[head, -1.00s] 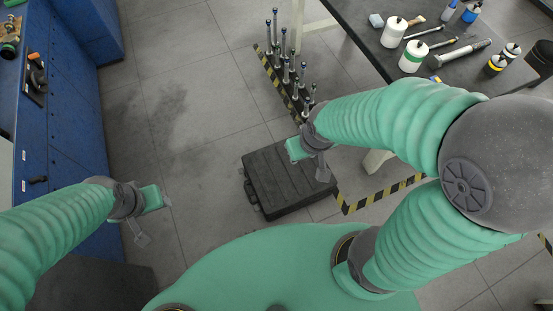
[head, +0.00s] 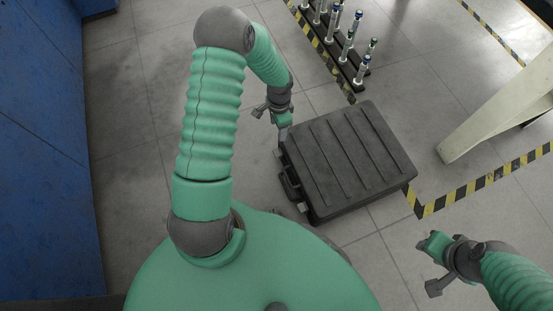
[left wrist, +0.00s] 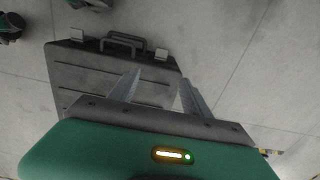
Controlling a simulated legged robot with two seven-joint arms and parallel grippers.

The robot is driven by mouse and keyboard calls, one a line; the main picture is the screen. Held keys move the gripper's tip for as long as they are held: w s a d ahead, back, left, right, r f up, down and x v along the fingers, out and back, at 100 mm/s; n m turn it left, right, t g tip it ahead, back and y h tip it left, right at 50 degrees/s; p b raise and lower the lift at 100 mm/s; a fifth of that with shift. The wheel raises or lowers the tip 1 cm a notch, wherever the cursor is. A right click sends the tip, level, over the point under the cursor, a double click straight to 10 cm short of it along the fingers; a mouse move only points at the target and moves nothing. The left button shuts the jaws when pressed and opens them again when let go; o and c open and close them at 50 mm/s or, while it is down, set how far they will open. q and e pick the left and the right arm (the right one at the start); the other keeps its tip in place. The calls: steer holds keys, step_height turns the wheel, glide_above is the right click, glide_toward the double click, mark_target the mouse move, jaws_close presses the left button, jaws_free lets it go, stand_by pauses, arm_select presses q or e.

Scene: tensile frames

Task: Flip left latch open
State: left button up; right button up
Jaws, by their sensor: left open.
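A dark ribbed case (head: 350,155) lies shut and flat on the floor in the head view. Its handle (head: 290,184) is on the left side, between an upper latch (head: 280,153) and a lower latch (head: 303,207). My left gripper (head: 284,134) is beside the case's upper-left corner, close to the upper latch. Its fingers (left wrist: 158,85) are apart and empty. My right gripper (head: 424,242) is right of the case; its fingers are unclear.
A rack of upright metal rods (head: 340,40) stands behind the case. Yellow-black floor tape (head: 480,185) runs on the right, near a beige table leg (head: 490,120). A blue cabinet (head: 45,150) is at the far left. Floor left of the case is clear.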

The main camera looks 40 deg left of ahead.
arm_select(q)
steer(key=f+b, duration=0.3)
steer(key=f, duration=0.3)
steer(key=f+b, duration=0.4)
steer(key=f, duration=0.3)
steer(key=f+b, duration=0.3)
steer(key=f, duration=0.3)
steer(key=shift+s+a+f+b, duration=0.1)
steer(key=shift+a+f+b, duration=0.15)
steer(key=shift+a+b, duration=0.15)
arm_select(e)
steer(key=s+x, duration=0.2)
steer(key=x, duration=1)
steer(key=shift+s+d+f, duration=0.2)
steer(key=shift+s+f, duration=0.05)
steer(key=shift+s, duration=0.15)
arm_select(q)
steer(key=shift+c, duration=0.2)
jaws_close()
